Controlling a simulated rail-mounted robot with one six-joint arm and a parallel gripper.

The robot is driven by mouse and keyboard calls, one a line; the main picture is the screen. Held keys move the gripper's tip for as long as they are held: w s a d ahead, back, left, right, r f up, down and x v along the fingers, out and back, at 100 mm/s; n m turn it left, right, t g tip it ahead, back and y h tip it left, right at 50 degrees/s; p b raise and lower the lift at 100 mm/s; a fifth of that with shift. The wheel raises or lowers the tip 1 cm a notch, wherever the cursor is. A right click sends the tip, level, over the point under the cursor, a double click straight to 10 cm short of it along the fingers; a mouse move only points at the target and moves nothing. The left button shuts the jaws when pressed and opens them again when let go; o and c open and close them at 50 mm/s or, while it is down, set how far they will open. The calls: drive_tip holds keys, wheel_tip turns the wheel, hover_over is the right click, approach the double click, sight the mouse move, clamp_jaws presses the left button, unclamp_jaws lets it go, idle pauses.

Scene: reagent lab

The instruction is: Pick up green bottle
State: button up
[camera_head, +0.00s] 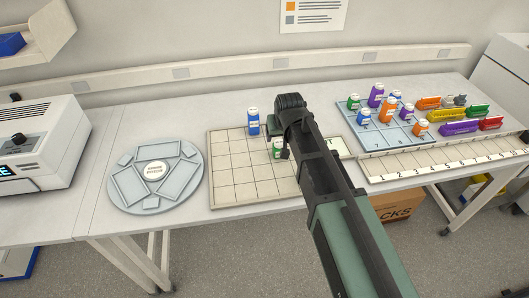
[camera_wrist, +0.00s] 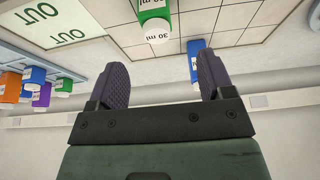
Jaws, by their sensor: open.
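A green bottle (camera_head: 277,152) with a white label stands on the gridded board (camera_head: 228,190), partly hidden by my arm in the head view. In the wrist view the green bottle (camera_wrist: 155,14) is at the top edge, cut off, with a 30 ml label. My gripper (camera_wrist: 161,62) is open and empty there, its two dark fingers apart. The bottle shows beyond the fingertips, roughly in line with the gap between them. A second green bottle (camera_head: 353,102) stands on the blue tray (camera_head: 399,142) at the right.
A blue bottle (camera_head: 253,122) stands on the board near the green one; in the wrist view the blue bottle (camera_wrist: 194,58) is close to the right finger. The blue tray holds several other bottles. A round grey plate (camera_head: 119,193) lies at the left, beside a white machine (camera_head: 45,145).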

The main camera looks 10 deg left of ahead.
sight(280, 144)
drive_tip(key=b+x, duration=0.5)
drive_tip(key=x, duration=0.1)
drive_tip(key=shift+d, duration=0.15)
drive_tip(key=shift+r, duration=0.15)
drive_tip(key=b+x, duration=0.5)
drive_tip(key=shift+s+d+f, duration=0.15)
drive_tip(key=shift+s+f, duration=0.05)
drive_tip(key=shift+f, duration=0.15)
drive_tip(key=shift+r, duration=0.25)
drive_tip(key=shift+p, duration=0.3)
drive_tip(key=c, duration=1)
drive_tip(key=shift+r, duration=0.15)
wheel_tip(280, 144, up, 20)
drive_tip(key=p, duration=2)
